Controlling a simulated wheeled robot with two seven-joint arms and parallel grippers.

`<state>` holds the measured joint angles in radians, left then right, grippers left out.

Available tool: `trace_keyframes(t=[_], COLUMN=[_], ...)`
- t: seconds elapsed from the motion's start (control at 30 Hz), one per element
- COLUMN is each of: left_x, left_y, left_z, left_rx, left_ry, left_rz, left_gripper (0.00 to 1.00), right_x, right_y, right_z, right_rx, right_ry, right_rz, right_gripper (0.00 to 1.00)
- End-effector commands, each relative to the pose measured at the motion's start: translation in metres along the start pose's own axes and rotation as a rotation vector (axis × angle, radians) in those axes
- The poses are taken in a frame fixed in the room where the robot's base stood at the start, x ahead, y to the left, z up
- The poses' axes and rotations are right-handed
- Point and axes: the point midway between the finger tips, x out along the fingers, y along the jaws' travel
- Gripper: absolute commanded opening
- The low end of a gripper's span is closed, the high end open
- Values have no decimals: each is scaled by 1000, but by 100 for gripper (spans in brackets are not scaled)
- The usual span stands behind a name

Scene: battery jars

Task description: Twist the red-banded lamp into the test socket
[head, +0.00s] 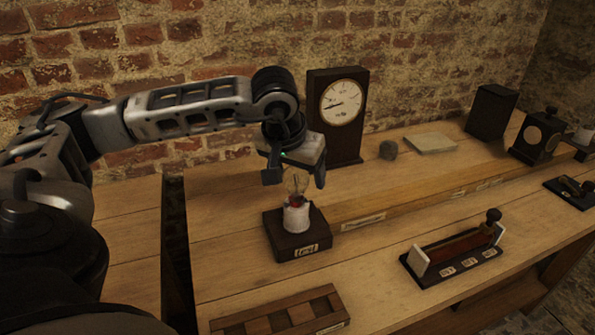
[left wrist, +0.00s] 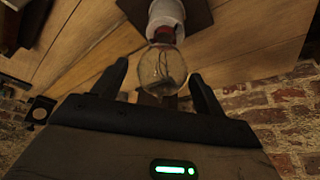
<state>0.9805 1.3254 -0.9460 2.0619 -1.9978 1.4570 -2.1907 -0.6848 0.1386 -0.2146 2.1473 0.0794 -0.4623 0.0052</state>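The red-banded lamp (head: 297,184) has a clear glass bulb and stands upright in the white test socket (head: 296,218), on a dark block (head: 290,245) with a paper label. In the left wrist view the bulb (left wrist: 161,70) shows with its red band against the white socket (left wrist: 166,14). My left gripper (head: 296,179) is above the socket, pointing down. Its fingers are apart, one on each side of the bulb, with visible gaps to the glass. How far the lamp sits in the socket I cannot tell. My right gripper is not in view.
A wooden rack (head: 285,316) lies at the front edge. A dark slider device (head: 455,256) stands to the right. A clock (head: 336,135) stands behind the left gripper, near the brick wall. Dark boxes (head: 490,112) stand at the far right.

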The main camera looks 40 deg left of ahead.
Motion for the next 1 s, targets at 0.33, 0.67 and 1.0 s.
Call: trace_keyframes(t=[0.33,0.67,1.0], left_x=[0,-42,-124], left_y=[0,0,1], left_z=[0,-1,-1], left_rx=[-1,-1,-1], left_ry=[-1,6,5], left_rz=[-1,1,2], left_gripper=[73,73,73], right_x=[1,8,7], right_y=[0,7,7], right_z=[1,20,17], right_rx=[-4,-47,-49], right_ry=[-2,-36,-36], right_rz=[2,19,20], right_gripper=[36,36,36])
